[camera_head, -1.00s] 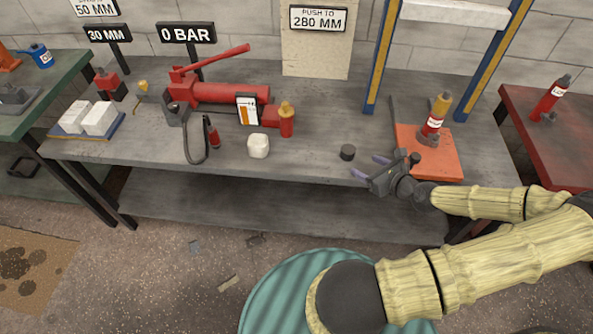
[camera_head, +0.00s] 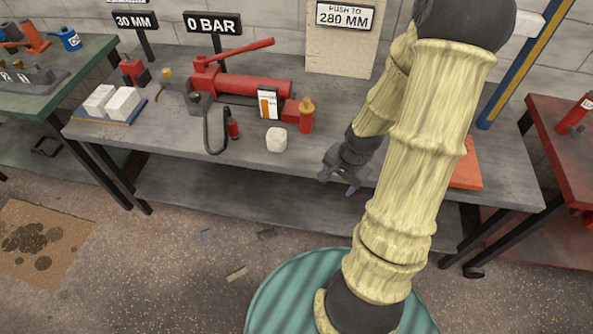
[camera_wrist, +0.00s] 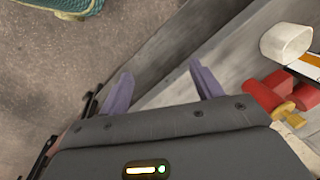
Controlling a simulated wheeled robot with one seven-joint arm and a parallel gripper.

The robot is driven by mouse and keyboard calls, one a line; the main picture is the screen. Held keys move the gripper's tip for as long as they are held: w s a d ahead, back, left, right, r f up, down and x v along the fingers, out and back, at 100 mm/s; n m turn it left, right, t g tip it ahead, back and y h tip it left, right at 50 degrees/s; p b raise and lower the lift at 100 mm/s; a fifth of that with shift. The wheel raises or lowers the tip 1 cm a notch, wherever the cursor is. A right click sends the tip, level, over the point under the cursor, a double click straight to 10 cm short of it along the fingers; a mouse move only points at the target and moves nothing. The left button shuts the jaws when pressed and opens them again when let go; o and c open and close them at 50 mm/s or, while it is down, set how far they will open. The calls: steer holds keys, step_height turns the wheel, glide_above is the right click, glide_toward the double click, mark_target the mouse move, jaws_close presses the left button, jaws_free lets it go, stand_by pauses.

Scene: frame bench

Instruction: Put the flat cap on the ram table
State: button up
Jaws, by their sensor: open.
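My gripper (camera_head: 338,185) is at the front edge of the grey bench, pointing down, with its purple fingers apart. In the wrist view the gripper (camera_wrist: 164,80) has nothing between its fingers, only the bench edge beyond them. The flat cap is not visible now; a short dark round piece stood on the bench near here earlier, and my arm covers that spot. An orange plate (camera_head: 467,166), which may be the ram table, shows only its right part beside my arm. The red and yellow ram seen on it earlier is hidden.
A white block (camera_head: 277,140) stands left of my gripper and also shows in the wrist view (camera_wrist: 287,43). Behind it are a red and yellow cylinder (camera_head: 306,119) and a red hand pump (camera_head: 245,88). A blue-and-yellow post (camera_head: 525,65) rises at the right.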

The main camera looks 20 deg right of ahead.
steer(key=s+a+r+n, duration=0.2)
steer(key=a+r+n, duration=1)
steer(key=shift+s+a+r+t+h, duration=0.2)
steer(key=shift+a+t+h, duration=0.1)
steer(key=shift+h, duration=0.1)
